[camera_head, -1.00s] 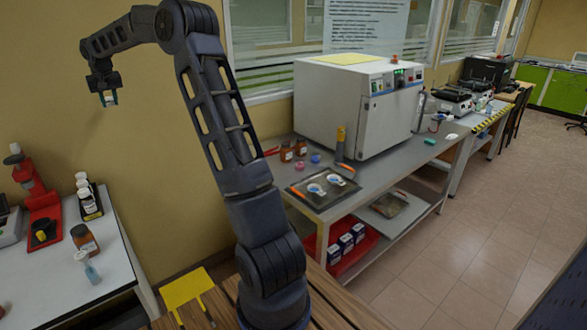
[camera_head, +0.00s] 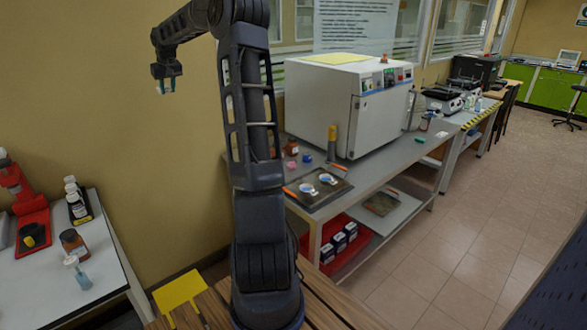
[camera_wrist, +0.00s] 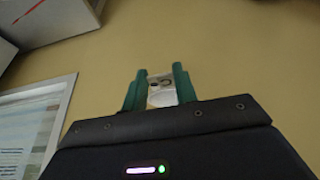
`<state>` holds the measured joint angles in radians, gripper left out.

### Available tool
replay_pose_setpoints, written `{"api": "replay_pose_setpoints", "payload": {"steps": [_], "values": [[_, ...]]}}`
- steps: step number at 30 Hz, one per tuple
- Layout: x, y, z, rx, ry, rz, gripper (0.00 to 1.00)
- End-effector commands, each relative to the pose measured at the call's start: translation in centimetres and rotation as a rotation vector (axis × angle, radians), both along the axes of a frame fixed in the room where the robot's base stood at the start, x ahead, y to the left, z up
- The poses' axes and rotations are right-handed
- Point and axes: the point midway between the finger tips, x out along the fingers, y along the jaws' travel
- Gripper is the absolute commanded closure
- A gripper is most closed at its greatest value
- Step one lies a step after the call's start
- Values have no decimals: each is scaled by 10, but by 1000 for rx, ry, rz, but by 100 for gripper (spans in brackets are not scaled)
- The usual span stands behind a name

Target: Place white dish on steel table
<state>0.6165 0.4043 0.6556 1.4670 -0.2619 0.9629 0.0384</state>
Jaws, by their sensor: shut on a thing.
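My gripper (camera_head: 167,79) is raised in front of the yellow wall, at the upper left of the head view. It is shut on a small white dish, which shows between the green fingers in the wrist view (camera_wrist: 162,94). The dish is well clear of any surface, and its contents are too small to tell. The steel table (camera_head: 398,160), with a grey top and a lower shelf, stands to the right of my arm. My gripper is left of the table and above its top. My arm hides part of the table's left end.
A big white oven (camera_head: 350,108) covers much of the steel table. A dark tray (camera_head: 335,193) with two white-and-blue dishes lies at its near end, beside an orange-topped tool (camera_head: 332,138). A white table (camera_head: 105,262) with bottles stands at left. The steel table's front strip is partly free.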

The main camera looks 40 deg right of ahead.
Motion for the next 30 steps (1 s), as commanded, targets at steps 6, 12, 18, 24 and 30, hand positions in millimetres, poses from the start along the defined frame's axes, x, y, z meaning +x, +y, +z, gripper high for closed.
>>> {"api": "replay_pose_setpoints", "payload": {"steps": [6, 12, 18, 24, 30], "values": [[-22, -52, 4, 0, -1, -8, 94], [-44, -94, 7, 0, -1, -9, 94], [-68, -132, 9, 0, -1, -10, 94], [-93, -168, 11, -1, 0, -11, 94], [-121, -202, 13, 0, 0, -14, 94]]}}
